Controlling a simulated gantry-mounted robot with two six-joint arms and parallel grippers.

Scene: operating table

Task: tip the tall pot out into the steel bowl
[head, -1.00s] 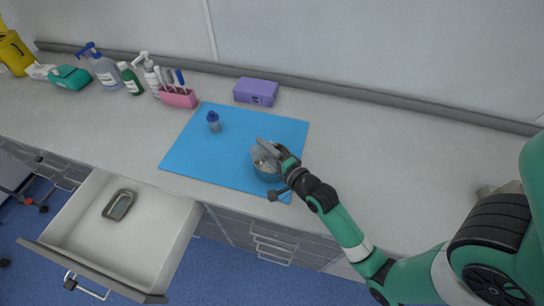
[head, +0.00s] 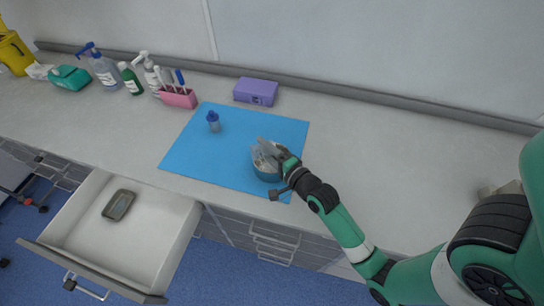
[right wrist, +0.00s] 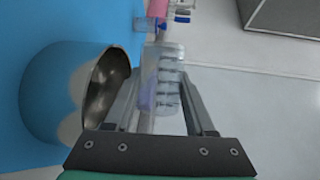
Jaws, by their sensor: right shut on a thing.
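The steel bowl (head: 268,174) stands on the blue mat (head: 225,172) near its front right, partly covered by my right gripper (head: 270,151). In the right wrist view the bowl (right wrist: 85,92) shows at the left, with its shiny inside partly visible. My right gripper (right wrist: 160,110) is shut on a clear, ridged pot (right wrist: 165,75), beside and above the bowl's mouth. The pot looks tilted well over; its exact angle and contents I cannot tell. My left gripper is not in view.
A small blue-capped bottle (head: 213,122) stands on the mat. Behind are a purple box (head: 256,91), a pink holder (head: 178,97) and several bottles. The counter on the right is clear.

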